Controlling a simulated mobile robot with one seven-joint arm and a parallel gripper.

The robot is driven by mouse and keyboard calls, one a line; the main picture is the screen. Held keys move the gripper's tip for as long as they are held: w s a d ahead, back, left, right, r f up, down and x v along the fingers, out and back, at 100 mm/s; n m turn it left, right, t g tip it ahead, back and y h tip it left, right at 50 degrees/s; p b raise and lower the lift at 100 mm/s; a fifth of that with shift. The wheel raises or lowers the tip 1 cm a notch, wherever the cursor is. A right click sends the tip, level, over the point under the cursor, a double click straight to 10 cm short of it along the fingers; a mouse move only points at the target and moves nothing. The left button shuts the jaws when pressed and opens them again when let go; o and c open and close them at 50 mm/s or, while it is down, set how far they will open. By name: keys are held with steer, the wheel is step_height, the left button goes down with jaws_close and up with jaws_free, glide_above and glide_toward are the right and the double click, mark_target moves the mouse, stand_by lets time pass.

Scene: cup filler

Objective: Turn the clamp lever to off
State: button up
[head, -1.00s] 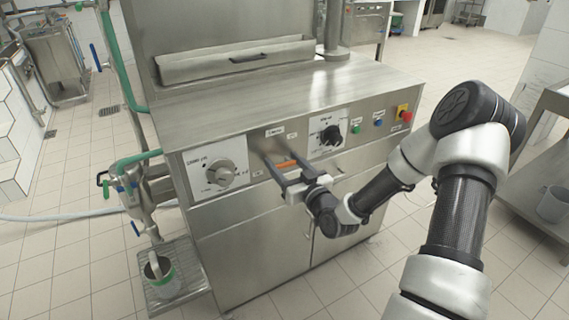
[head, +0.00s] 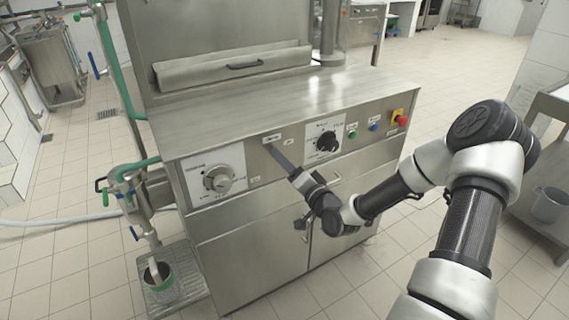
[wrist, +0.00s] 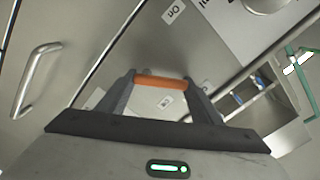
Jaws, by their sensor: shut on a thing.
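The clamp lever (wrist: 160,82) has an orange grip and lies between my two fingertips in the wrist view, close to the steel panel. In the head view my gripper (head: 284,159) reaches the front panel between the two dials, seen edge-on, and hides the lever. My gripper is shut on the lever. A label reading "On" (wrist: 173,12) is on the panel beyond the lever in the wrist view. Another small label (wrist: 165,102) shows between the fingers; its text is too small to read. The lever sits slanted to the panel seams.
A dial (head: 218,179) is left of my gripper and a black knob (head: 327,142) right of it. Buttons and a red emergency stop (head: 400,119) are further right. Cabinet doors with handles lie below.

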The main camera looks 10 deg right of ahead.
steer(key=m, duration=0.3)
steer(key=shift+d+m+p, duration=0.35)
steer(key=shift+d+m, duration=0.05)
steer(key=shift+w+d+m, duration=0.1)
steer(key=shift+d+m, duration=0.05)
steer(key=shift+m, duration=0.65)
steer(key=shift+w+d+m, duration=0.1)
steer(key=shift+m, duration=0.7)
steer(key=shift+f, duration=0.1)
steer(key=o, duration=1.1)
steer(key=shift+c, duration=0.2)
steer(key=p+v, duration=0.2)
steer(key=v, duration=1.5)
steer(key=shift+s, duration=0.2)
